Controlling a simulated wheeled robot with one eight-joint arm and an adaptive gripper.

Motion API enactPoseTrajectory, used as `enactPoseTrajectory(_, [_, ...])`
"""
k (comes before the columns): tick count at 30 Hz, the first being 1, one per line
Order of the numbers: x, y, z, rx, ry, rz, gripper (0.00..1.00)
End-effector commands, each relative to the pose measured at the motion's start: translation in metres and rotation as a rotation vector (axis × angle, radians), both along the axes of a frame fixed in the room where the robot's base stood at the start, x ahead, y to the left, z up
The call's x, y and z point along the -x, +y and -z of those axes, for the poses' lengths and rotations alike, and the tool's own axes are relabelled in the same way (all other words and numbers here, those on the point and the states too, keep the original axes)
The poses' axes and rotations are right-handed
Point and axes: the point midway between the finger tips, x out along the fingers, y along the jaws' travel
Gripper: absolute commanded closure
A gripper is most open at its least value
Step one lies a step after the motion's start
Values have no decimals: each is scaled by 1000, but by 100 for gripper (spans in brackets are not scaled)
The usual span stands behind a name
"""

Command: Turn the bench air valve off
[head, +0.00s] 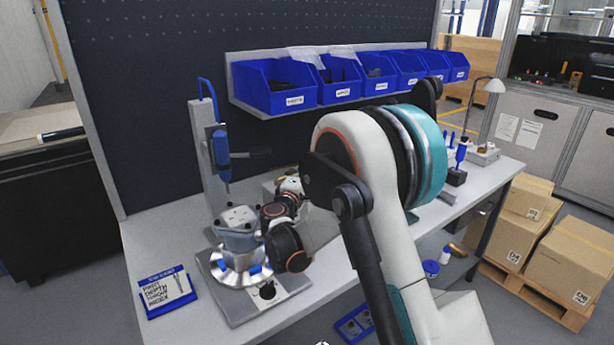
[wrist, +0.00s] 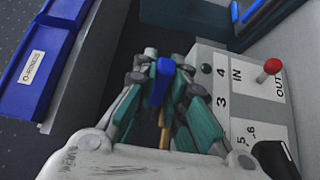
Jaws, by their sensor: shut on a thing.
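My gripper (wrist: 158,92) shows in the wrist view with its teal-sided fingers closed around an upright blue piece (wrist: 160,82), which looks like the valve's lever handle. A narrow brass-coloured part (wrist: 164,130) shows below it between the fingers. The rest of the valve body is hidden by the fingers and my wrist housing, so I cannot tell which way the valve is set. In the head view my arm covers the gripper and the valve.
Right of the gripper is a pale box (wrist: 235,95) marked IN and OUT, with a red-knobbed lever (wrist: 272,67). Blue bins (head: 288,101) line the back panel. A machined housing (head: 238,240) stands on a grey plate near a blue driver (head: 220,147). An instruction card (head: 166,290) lies front left.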

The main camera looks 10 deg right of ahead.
Motion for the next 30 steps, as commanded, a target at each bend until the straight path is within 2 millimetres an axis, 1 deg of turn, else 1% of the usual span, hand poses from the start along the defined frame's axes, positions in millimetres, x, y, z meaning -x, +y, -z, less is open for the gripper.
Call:
enactPoseTrajectory(4, [0, 0, 1, -1, 0, 0, 100])
enactPoseTrajectory(5, [0, 0, 1, -1, 0, 0, 83])
enactPoseTrajectory(6, [0, 0, 1, -1, 0, 0, 78])
enactPoseTrajectory(15, [0, 0, 0, 0, 0, -1, 78])
enactPoseTrajectory(18, [4, 2, 0, 0, 0, -2, 78])
enactPoseTrajectory(20, [9, 6, 0, 0, 0, -3, 78])
enactPoseTrajectory(23, [23, 13, 0, 0, 0, -4, 78])
enactPoseTrajectory(30, [66, 37, 0, 0, 1, -4, 78])
